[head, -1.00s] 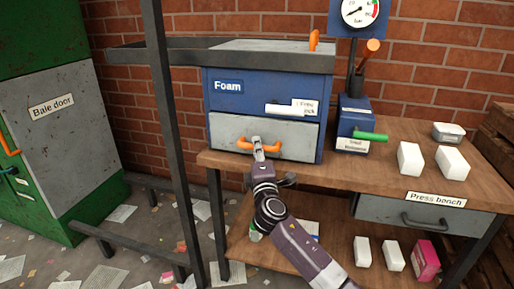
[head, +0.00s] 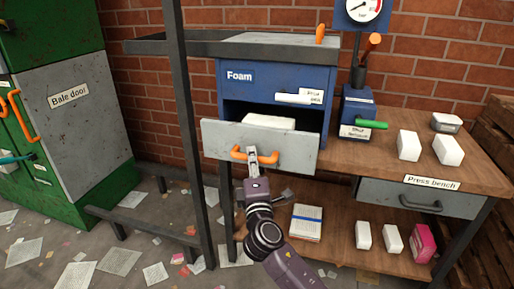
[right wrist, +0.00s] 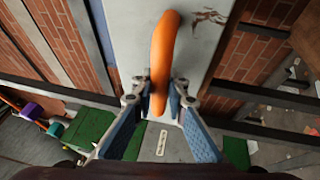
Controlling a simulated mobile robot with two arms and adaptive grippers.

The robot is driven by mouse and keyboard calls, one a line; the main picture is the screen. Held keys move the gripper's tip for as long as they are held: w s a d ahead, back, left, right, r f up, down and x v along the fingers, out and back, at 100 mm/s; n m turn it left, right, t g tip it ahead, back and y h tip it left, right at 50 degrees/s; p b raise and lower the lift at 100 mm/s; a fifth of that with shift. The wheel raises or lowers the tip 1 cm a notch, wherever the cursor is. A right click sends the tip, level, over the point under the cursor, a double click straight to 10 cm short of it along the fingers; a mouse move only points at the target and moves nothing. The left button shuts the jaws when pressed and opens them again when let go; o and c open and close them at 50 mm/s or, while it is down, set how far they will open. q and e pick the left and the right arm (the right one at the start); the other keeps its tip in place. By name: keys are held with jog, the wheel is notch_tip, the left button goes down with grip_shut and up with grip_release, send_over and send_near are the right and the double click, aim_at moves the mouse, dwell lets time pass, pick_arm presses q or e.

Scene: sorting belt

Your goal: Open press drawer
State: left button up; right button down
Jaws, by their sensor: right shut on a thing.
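The press is a blue box labelled "Foam" (head: 240,92) on the wooden bench. Its grey-fronted drawer (head: 218,138) is pulled out part way, with a dark gap above the front. A white block (head: 268,121) shows inside the drawer. My right gripper (head: 253,155) is shut on the drawer's orange handle (head: 239,154). In the right wrist view the fingers stand on either side of the orange handle (right wrist: 163,50). My left gripper is not in view.
A gauge stand with an orange-tipped lever (head: 374,41) and green handle (head: 372,124) is right of the press. A dark post (head: 184,120) stands close left. White blocks (head: 449,149) lie on the bench; a second drawer (head: 400,196) labelled "Press bench" is shut.

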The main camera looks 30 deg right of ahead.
jog(key=s+a, duration=0.4)
jog(key=a, duration=0.1)
jog(key=shift+s, duration=0.25)
jog(key=shift+a, duration=0.1)
jog(key=c, duration=1.9)
grip_release()
jog(key=v, duration=1.2)
